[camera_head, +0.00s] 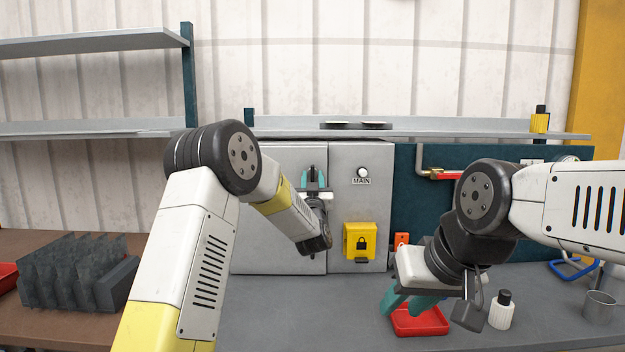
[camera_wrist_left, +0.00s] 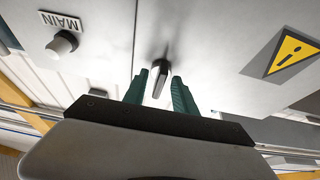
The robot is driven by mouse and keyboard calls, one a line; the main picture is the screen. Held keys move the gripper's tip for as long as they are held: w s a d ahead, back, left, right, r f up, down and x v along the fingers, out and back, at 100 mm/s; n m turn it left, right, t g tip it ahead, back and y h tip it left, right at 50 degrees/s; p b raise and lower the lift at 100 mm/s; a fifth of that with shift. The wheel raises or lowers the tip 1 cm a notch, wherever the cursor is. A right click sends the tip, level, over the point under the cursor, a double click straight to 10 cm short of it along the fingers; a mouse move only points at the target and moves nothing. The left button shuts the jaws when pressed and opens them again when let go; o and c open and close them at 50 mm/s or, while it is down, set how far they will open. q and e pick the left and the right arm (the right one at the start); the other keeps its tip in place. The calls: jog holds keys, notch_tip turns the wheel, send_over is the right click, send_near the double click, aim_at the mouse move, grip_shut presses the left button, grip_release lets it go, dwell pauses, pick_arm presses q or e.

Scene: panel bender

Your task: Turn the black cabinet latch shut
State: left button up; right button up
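The black cabinet latch (camera_wrist_left: 160,78) is on the grey cabinet door (camera_head: 290,155). In the left wrist view it lies between the two green fingers of my left gripper (camera_wrist_left: 160,85), with a gap visible on each side. In the head view my left gripper (camera_head: 314,178) is at the door, and its wrist and fingers partly hide the latch. My right gripper (camera_head: 408,303) has its teal fingers apart and pointing down, empty, over a red tray (camera_head: 432,324) on the bench.
A MAIN knob (camera_head: 362,173) and a yellow lock box (camera_head: 359,241) sit right of the door. A white bottle (camera_head: 501,313) and a metal cup (camera_head: 599,307) stand at the right. A dark rack (camera_head: 75,272) is at the left. The bench (camera_head: 290,312) is clear in the middle.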

pick_arm(q)
jog(key=shift+s, duration=0.1)
jog(key=v, duration=0.7)
jog(key=shift+s, duration=0.25)
jog(key=shift+f, duration=0.1)
pick_arm(e)
jog(key=shift+w, duration=0.1)
dwell(0.9)
